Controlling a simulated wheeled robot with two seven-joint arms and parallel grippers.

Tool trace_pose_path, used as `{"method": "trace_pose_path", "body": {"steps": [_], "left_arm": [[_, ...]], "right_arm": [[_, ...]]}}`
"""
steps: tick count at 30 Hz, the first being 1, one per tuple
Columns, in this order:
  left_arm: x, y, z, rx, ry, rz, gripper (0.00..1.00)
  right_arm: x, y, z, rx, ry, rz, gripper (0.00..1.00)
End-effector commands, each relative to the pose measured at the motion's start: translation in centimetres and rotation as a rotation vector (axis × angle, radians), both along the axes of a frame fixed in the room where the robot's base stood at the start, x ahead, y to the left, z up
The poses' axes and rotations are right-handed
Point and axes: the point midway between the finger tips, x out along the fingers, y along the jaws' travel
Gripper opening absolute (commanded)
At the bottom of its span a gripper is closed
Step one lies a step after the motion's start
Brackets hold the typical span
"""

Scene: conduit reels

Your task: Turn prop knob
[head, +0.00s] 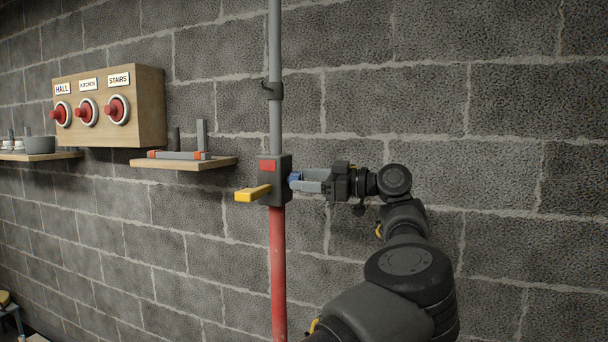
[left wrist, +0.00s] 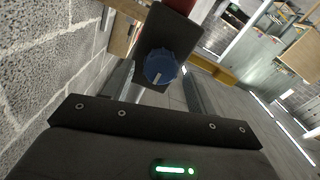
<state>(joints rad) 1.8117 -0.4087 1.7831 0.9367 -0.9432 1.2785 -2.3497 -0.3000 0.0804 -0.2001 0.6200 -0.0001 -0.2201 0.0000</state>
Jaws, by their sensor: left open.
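The prop knob is a blue ridged knob (left wrist: 160,66) with a white mark, on the side of a dark box (head: 274,180) fixed to a vertical pipe. It also shows as a small blue patch in the head view (head: 293,178). My left gripper (head: 300,181) is open and points left at that side of the box. In the left wrist view the knob appears between the two fingers, with a gap to each. I cannot tell how far the fingertips reach along it. My right gripper is not in view.
A yellow lever (head: 252,193) sticks out left from the box, which has a red label. The pipe is grey above and red below (head: 278,270). A wooden panel (head: 144,132) with red buttons and a shelf (head: 190,164) are on the block wall, left.

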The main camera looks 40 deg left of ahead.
Motion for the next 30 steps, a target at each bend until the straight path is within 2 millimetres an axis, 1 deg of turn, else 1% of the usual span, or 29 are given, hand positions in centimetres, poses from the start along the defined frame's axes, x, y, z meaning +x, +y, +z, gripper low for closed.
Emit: {"method": "trace_pose_path", "body": {"steps": [1, 5, 13, 14, 21, 24, 28, 30], "left_arm": [[-0.14, 0.33, 0.11, -0.002, 0.0, 0.001, 0.57], [-0.3, 0.85, -0.04, -0.001, 0.002, -0.001, 0.57], [-0.31, 0.95, -0.12, 0.0, 0.001, -0.002, 0.57], [-0.31, 0.95, -0.12, 0.0, 0.001, -0.002, 0.55], [-0.31, 0.94, -0.12, 0.0, 0.001, -0.002, 0.23], [-0.31, 0.94, -0.13, -0.001, 0.001, -0.001, 0.13], [-0.33, 0.93, -0.26, 0.001, -0.005, -0.001, 0.13], [-0.33, 0.92, -0.42, 0.004, -0.013, -0.001, 0.13]], "right_arm": [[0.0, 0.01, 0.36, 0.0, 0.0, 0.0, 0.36], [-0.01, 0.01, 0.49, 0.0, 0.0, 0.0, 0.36], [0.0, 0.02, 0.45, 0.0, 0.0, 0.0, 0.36], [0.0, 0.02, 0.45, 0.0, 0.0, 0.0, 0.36], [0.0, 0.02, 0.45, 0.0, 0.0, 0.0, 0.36], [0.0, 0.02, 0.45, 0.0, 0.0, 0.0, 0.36], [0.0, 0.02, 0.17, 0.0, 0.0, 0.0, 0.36], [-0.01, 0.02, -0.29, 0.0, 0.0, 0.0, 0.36]]}}
